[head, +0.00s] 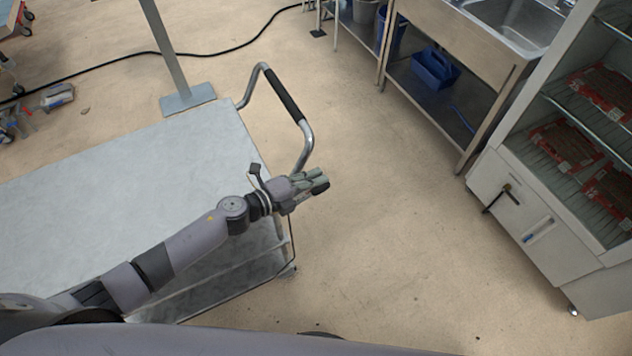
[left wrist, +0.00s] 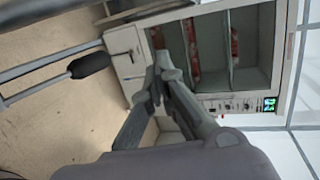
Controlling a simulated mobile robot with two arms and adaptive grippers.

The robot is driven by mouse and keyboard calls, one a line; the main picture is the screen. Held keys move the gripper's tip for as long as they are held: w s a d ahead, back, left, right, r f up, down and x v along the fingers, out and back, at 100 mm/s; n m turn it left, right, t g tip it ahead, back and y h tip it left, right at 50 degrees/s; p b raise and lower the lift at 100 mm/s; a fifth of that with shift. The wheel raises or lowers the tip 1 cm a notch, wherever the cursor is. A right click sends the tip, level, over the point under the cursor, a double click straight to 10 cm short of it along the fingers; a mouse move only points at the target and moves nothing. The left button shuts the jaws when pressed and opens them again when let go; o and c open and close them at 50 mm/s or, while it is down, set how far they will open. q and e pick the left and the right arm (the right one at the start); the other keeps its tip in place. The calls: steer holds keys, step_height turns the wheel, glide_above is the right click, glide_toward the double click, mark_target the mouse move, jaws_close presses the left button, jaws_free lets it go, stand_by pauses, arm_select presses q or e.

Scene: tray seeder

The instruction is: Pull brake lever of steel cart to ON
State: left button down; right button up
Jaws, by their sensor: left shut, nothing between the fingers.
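The steel cart (head: 120,165) fills the left of the head view, with a flat grey top and a lower shelf. Its bent metal push handle with a black grip (head: 284,97) rises at its right end; a bar with a black grip (left wrist: 90,65) also shows in the left wrist view. My left arm reaches across the cart top. My left gripper (head: 318,183) is shut and empty, just past the cart's right end, near the handle's lower end. I cannot make out the brake lever in either view. My right gripper is not in view.
A sink table (head: 455,45) with a blue caddy (head: 435,70) stands behind. The floor between cart and cabinet is clear.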

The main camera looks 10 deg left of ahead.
arm_select(q)
step_height(320, 180, up, 11)
steer(key=a+n+t+y+p, duration=0.2)
steer(key=n+t+y, duration=0.15)
steer(key=n, duration=0.45)
steer(key=s+a+f+n+g+y, duration=0.2)
steer(key=s+a+n+g+y, duration=0.15)
steer(key=s+a+n, duration=0.3)
steer(key=s+a+f+n+g+y, duration=0.25)
steer(key=s+a+n+y, duration=0.2)
steer(key=s+n, duration=0.3)
steer(key=s+a+f+n+g, duration=0.2)
steer(key=s+n+g, duration=0.2)
steer(key=s, duration=0.7)
step_height(320, 180, down, 33)
steer(key=s+g+b, duration=0.2)
steer(key=s+b, duration=0.1)
steer(key=b, duration=0.3)
steer(key=s+a+f+b, duration=0.3)
steer(key=s+f, duration=1.3)
steer(key=f, duration=0.2)
steer(key=shift+m+g+h, duration=0.3)
steer(key=shift+g+h, duration=0.05)
steer(key=shift+g, duration=0.1)
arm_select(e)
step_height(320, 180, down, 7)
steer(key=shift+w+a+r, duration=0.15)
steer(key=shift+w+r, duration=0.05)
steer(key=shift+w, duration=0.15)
